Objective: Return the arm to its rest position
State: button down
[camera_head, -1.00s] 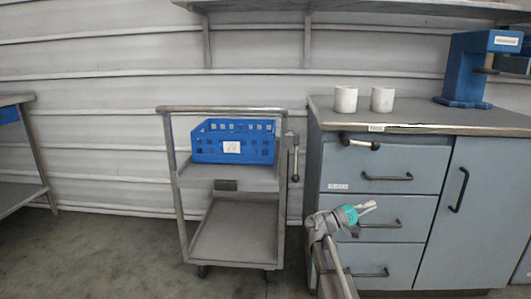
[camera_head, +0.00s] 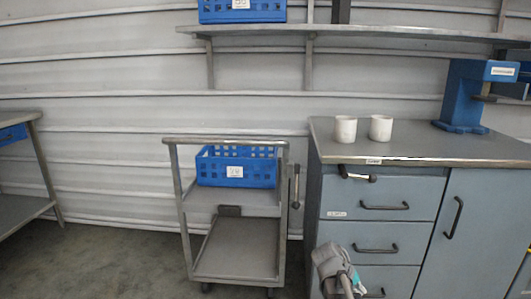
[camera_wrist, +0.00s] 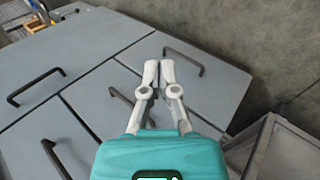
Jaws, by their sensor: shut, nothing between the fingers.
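My gripper (camera_wrist: 159,74) shows in the wrist view with its two pale fingers side by side, shut and empty. Its teal body fills the bottom of that view. In the head view my grey wrist and a bit of teal show low, in front of the grey-blue drawer cabinet (camera_head: 380,238), with the fingers hard to make out. In the wrist view the cabinet fronts (camera_wrist: 85,60) and dark handles lie beyond the fingers. I cannot tell how far off they are.
A metal cart (camera_head: 188,235) holding a blue crate (camera_head: 210,175) stands left of the cabinet. Two white cups (camera_head: 345,130) and a blue device (camera_head: 463,100) stand on the countertop. A wall shelf (camera_head: 370,33) carries another blue crate (camera_head: 215,14).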

jog(key=s+a+r+y+p, duration=0.3)
jog(key=s+a+y+p, duration=0.45)
jog(key=a, duration=0.45)
notch_tip(320, 180, up, 37)
jog(key=p, duration=3.6)
jog(key=shift+s+g, duration=0.2)
jog(key=shift+g, duration=0.1)
jog(key=shift+y, duration=0.25)
